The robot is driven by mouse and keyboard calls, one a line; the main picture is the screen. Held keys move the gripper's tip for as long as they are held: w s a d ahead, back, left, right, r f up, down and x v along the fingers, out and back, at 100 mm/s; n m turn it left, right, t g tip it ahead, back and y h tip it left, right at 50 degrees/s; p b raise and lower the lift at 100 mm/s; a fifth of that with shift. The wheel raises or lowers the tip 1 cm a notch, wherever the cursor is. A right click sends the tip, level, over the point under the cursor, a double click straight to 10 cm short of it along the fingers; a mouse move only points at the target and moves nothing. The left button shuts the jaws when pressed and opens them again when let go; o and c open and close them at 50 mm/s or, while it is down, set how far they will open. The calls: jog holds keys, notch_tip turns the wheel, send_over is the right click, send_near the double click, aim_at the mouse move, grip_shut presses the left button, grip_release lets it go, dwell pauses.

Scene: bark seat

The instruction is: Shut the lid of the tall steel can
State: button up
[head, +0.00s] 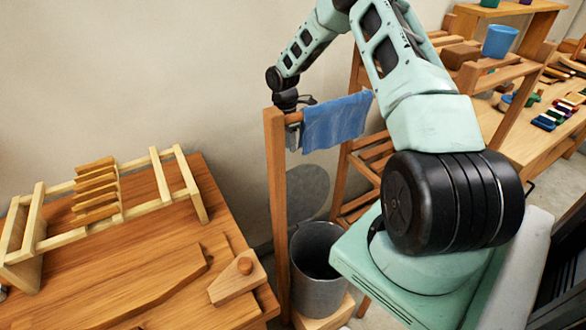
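The tall steel can (317,296) stands low behind the wooden post, its dark inside showing from above. Its round grey lid (309,190) is raised, standing up behind the can's mouth near the wall. My gripper (294,135) is above the lid, at the top of the wooden post and the left end of the rail with the blue cloth. The post, rail and cloth partly hide its fingers, so I cannot tell whether it is open or shut. I see no contact between it and the lid.
A blue cloth (336,121) hangs on a rail beside the wooden post (277,210). A wooden workbench (150,270) with a slatted rack (98,190) is at left. Wooden shelves with a blue bucket (500,42) stand at right.

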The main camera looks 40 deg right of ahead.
aim_at(292, 171)
jog(key=f, duration=0.3)
jog(key=s+f+p, duration=0.1)
jog(key=f, duration=0.3)
jog(key=s+f+p, duration=0.1)
jog(key=f, duration=0.3)
jog(key=shift+a, duration=0.3)
jog(key=shift+c, duration=0.2)
grip_shut()
